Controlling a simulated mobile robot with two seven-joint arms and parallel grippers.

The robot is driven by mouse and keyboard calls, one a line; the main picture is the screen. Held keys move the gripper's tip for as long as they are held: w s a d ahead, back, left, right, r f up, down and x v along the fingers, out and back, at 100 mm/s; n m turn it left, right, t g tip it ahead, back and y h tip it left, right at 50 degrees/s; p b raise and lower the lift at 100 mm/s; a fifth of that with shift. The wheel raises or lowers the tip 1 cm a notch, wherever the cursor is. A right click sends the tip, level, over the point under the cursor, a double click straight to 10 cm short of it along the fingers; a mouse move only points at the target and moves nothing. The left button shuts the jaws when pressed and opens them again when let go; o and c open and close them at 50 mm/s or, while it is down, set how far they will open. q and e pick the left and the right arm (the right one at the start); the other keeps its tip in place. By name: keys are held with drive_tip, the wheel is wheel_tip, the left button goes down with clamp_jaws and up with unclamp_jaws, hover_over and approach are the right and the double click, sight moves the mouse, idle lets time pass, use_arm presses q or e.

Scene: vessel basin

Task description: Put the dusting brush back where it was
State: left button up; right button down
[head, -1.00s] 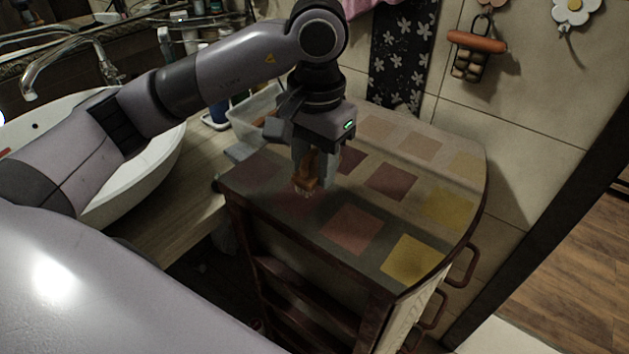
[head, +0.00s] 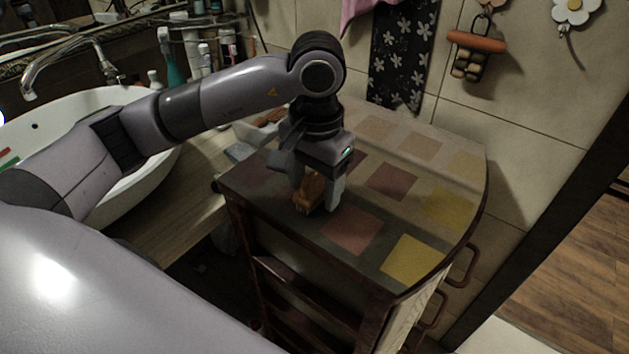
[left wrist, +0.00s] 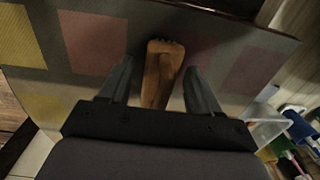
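The dusting brush (head: 311,194) is a small brown wooden brush on the patchwork top of the cabinet (head: 384,220), close to its front left edge. It appears to rest on the top. My left gripper (head: 318,197) points down over it with one finger on each side. In the left wrist view the brush (left wrist: 160,73) lies between the two fingers, with a gap on both sides, so the gripper (left wrist: 160,85) is open. Part of the brush is hidden under the gripper. My right gripper is not in view.
A clear container (head: 257,128) stands on the counter behind my left gripper. A white basin (head: 130,180) and faucet (head: 65,52) are at the left, with bottles behind. The tiled wall borders the cabinet's back. The right part of the cabinet top is clear.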

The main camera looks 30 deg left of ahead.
use_arm(q)
drive_tip(key=shift+r, duration=0.15)
wheel_tip(320, 180, up, 12)
drive_tip(key=shift+d, duration=0.15)
idle(0.4)
idle(0.5)
